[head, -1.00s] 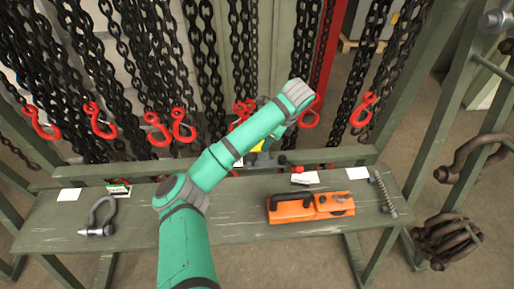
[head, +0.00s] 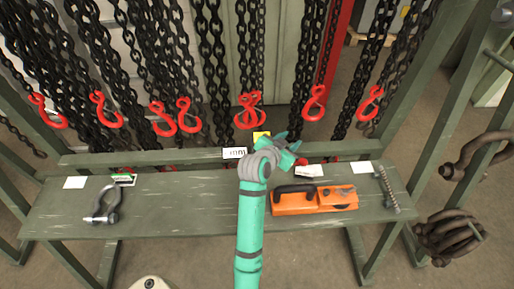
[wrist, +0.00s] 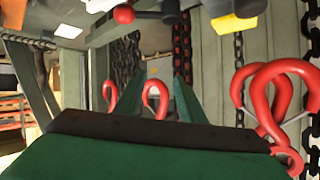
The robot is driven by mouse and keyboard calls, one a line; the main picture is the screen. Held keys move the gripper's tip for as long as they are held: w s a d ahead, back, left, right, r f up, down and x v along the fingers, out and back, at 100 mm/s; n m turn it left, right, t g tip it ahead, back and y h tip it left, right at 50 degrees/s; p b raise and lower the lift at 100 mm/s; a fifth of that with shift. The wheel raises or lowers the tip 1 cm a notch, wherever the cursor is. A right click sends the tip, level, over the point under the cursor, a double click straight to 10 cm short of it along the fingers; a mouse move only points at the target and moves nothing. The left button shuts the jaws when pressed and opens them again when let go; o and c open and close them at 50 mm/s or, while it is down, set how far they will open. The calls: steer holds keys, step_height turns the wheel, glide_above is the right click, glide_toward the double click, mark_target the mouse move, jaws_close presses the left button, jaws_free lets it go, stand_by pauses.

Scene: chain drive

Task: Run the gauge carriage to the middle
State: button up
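The gauge at the back edge of the bench is mostly hidden behind my arm in the head view. A white "mm" scale label (head: 234,153) and a yellow piece (head: 261,136) show beside my wrist. A small red knob (head: 301,162) shows just right of my gripper. In the wrist view a red knob (wrist: 124,14) and a yellow piece (wrist: 234,22) hang at the top edge, with grey metal between them. I cannot tell which part is the carriage. My gripper (head: 289,142) is open and empty; its two green fingers (wrist: 157,95) stand apart below the knob.
A shackle (head: 104,203) lies at the left. Chains with red hooks (head: 314,103) hang close behind the bench.

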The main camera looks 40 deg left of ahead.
steer(key=s+a+f+n+y, duration=0.2)
steer(key=s+a+f+n, duration=0.15)
steer(key=s, duration=0.35)
steer(key=s+a+f+n+y, duration=0.2)
steer(key=s+a, duration=0.2)
steer(key=s, duration=0.2)
steer(key=shift+g, duration=0.3)
steer(key=x, duration=1)
steer(key=shift+w+r, duration=0.1)
steer(key=shift+w, duration=0.1)
jaws_close()
